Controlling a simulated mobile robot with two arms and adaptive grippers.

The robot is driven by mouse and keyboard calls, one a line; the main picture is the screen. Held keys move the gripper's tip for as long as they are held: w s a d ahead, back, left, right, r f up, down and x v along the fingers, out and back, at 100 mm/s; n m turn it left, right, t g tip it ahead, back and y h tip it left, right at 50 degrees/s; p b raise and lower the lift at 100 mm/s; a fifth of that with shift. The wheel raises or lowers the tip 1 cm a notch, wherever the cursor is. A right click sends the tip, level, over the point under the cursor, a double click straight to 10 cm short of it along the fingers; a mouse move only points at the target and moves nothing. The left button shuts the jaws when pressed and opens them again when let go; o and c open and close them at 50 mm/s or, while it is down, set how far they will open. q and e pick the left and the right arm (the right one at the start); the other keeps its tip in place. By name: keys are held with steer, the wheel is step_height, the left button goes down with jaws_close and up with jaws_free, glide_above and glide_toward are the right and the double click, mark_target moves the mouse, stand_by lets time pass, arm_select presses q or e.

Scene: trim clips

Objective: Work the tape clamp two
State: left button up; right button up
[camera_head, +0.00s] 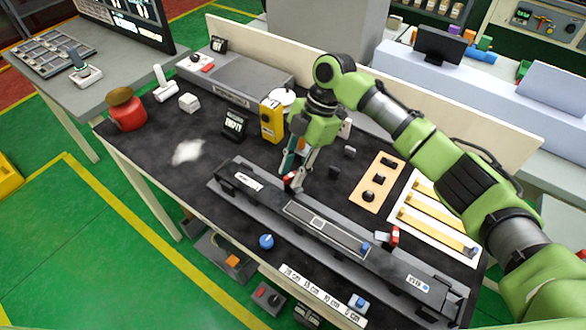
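A long dark grey fixture (262,204) lies slantwise along the front of the black table, with a grey strip (328,229) along its middle. Two small red and white clamps sit on its back edge. One clamp (290,180) is at the strip's left end, the other clamp (394,235) is near its right end. I cannot tell which is clamp two. My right gripper (296,178) points down at the left clamp, its fingertips at or touching the red part. The fingers partly hide this clamp, and whether they grip it is unclear. My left gripper is not in view.
A yellow device (271,121) and a dark "EMPTY" sign (234,123) stand behind the fixture. A wooden board with black knobs (377,182) and a white tray of yellow strips (432,220) lie to the right. A red jar (126,112) stands far left. The front-left tabletop is mostly clear.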

steer(key=shift+d+r, duration=0.1)
steer(key=shift+r, duration=0.1)
steer(key=v, duration=1.1)
steer(key=shift+r, duration=0.3)
